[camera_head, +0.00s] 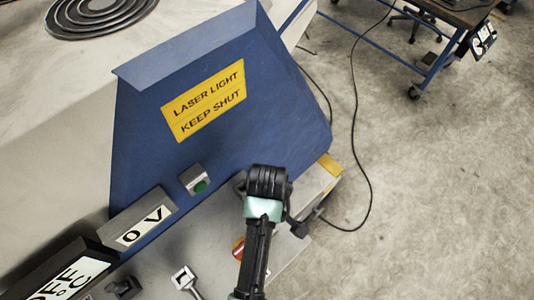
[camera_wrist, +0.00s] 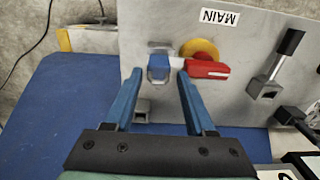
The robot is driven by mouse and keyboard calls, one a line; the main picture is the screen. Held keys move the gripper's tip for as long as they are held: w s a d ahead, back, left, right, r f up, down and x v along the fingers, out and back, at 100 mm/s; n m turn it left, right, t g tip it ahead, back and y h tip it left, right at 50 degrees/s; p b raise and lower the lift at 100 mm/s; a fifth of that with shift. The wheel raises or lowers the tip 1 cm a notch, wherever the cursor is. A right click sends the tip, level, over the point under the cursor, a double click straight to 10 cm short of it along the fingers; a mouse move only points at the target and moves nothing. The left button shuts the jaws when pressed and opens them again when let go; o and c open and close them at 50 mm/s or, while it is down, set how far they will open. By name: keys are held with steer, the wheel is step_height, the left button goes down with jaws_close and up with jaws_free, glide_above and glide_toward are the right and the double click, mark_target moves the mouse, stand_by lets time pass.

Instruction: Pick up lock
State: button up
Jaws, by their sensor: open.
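The lock (camera_wrist: 159,68) shows in the wrist view as a small blue body with a grey shackle-like top, on the grey panel beside the red handle (camera_wrist: 205,69) of a yellow rotary switch. A white part lies between the lock and the handle. My gripper (camera_wrist: 159,76) is open, its two blue fingers pointing at the panel, one on each side of the lock. The lock appears between or just beyond the fingertips; I cannot tell the depth gap. In the head view my arm covers this area and the lock cannot be made out.
A black-handled lever (camera_wrist: 277,67) stands to the right on the panel, with a MAIN label (camera_wrist: 219,17) above. A small grey block (camera_wrist: 142,110) sits below the lock. In the head view, the blue machine cover (camera_head: 240,130) rises behind my arm; open floor lies right.

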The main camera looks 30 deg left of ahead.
steer(key=shift+w+f+p, duration=0.1)
steer(key=shift+f+p, duration=0.35)
steer(key=shift+f, duration=1.7)
jaws_close()
